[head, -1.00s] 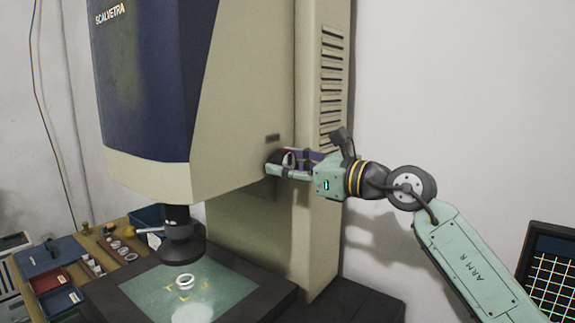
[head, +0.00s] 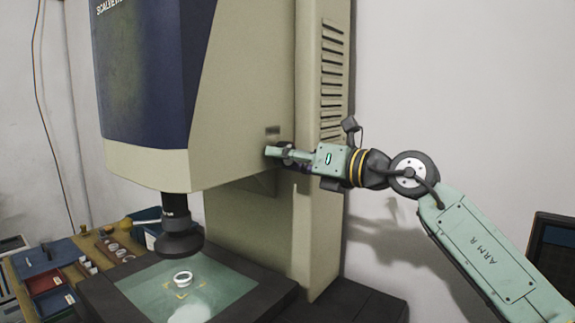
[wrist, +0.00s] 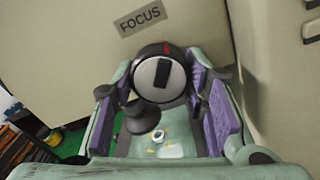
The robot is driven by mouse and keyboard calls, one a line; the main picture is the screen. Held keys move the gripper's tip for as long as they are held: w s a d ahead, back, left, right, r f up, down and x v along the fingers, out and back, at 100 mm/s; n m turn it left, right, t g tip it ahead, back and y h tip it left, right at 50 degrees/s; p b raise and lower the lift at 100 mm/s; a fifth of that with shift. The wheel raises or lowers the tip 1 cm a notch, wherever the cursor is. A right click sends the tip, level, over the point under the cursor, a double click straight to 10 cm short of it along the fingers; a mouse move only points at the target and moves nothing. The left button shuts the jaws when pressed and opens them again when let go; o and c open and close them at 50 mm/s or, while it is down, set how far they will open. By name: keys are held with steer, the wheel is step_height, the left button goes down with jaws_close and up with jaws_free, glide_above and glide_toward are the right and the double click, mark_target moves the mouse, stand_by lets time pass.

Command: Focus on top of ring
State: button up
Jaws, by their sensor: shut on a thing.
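The white ring (head: 182,278) lies on the lit glass stage (head: 226,283) below the dark lens (head: 180,238). The ring also shows small in the wrist view (wrist: 158,136), between my fingers. The focus knob (wrist: 152,82), round with a pale face, a dark bar and a red mark, sits on the machine's side under a FOCUS label (wrist: 140,19). My gripper (head: 277,152) is shut on the knob, with a purple-padded finger on each side of it. In the head view my fingers mostly hide the knob.
The machine's beige column (head: 321,210) stands beside my gripper. Small trays (head: 56,303) and loose rings lie on a wooden bench at lower left. A dark screen (head: 556,262) stands at right. The wall behind my arm is bare.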

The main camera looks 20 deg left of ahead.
steer(key=m+b, duration=0.1)
steer(key=m, duration=0.5)
steer(key=shift+r+m, duration=0.1)
steer(key=shift+m, duration=0.2)
steer(key=m, duration=0.6)
steer(key=shift+s+r+p, duration=0.1)
steer(key=shift+r+p, duration=0.05)
steer(key=shift+p, duration=0.15)
steer(key=o, duration=1.2)
steer(key=v, duration=1.2)
